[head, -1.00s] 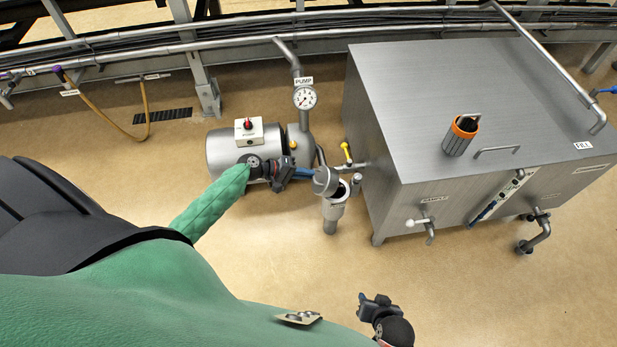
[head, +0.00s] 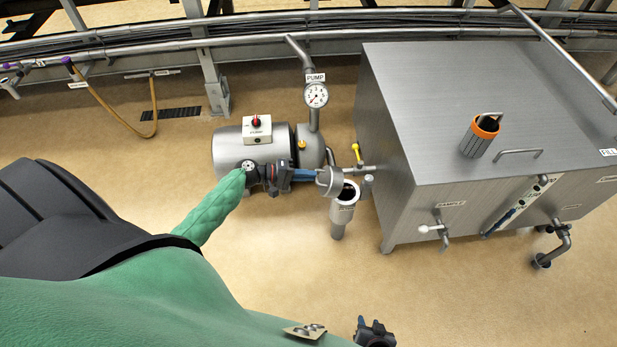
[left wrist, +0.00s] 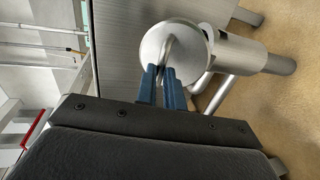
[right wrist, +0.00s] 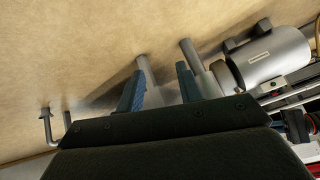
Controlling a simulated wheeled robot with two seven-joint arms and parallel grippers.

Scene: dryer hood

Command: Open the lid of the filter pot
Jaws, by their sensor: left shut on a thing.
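The filter pot (head: 342,214) is a grey metal cylinder beside the tank, and its dark open mouth shows in the head view. Its round lid (head: 329,183) is tilted up at the left side of the mouth. The lid also shows in the left wrist view (left wrist: 160,48), with the pot (left wrist: 250,55) to its right. My left gripper (head: 315,175) is shut on the lid's bar handle (left wrist: 172,52). My right gripper (right wrist: 161,87) is open and empty, away from the pot; in the head view it is at the bottom edge.
The pump (head: 250,150) with its gauge (head: 316,95) stands left of the pot, close to my left forearm. The large steel tank (head: 460,110) stands on the right, with a yellow-handled valve (head: 356,150) near the pot. The floor in front is clear.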

